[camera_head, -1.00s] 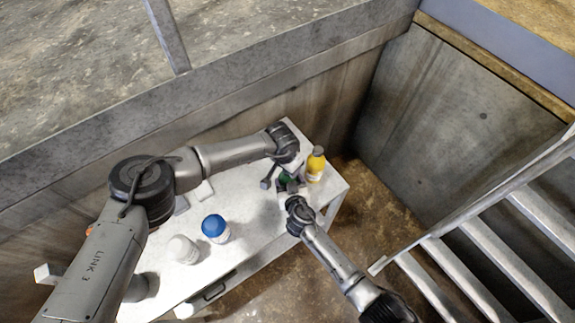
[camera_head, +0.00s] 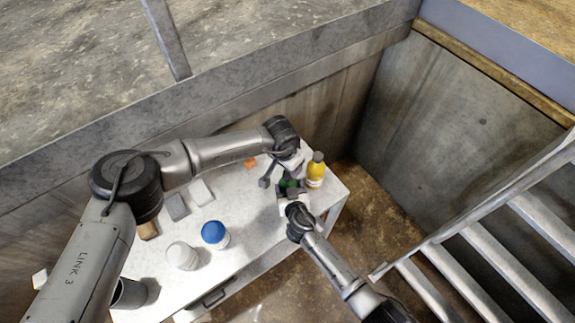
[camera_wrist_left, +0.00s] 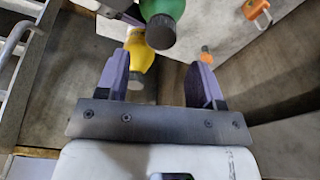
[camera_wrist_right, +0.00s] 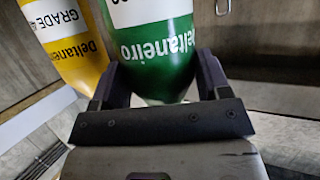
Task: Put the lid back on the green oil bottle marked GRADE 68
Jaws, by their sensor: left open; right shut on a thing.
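The green bottle (camera_wrist_right: 150,50) stands at the right end of the table, with "Deltaneiro" on its label; the grade number is cut off in the right wrist view. My right gripper (camera_wrist_right: 158,68) is shut around its body. In the head view the bottle (camera_head: 288,184) is mostly hidden between my grippers. In the left wrist view the bottle's green shoulder (camera_wrist_left: 163,8) ends in a dark round top (camera_wrist_left: 160,32); I cannot tell whether this is a seated lid. My left gripper (camera_wrist_left: 160,64) is open and empty, close to that top but apart from it.
A yellow bottle (camera_head: 316,172) stands just right of the green one. A blue-lidded bottle (camera_head: 214,234), a white container (camera_head: 182,256), a grey block (camera_head: 176,207), a white block (camera_head: 201,192) and an orange padlock (camera_wrist_left: 256,10) are on the table (camera_head: 250,225). A wall rises behind; stairs are at right.

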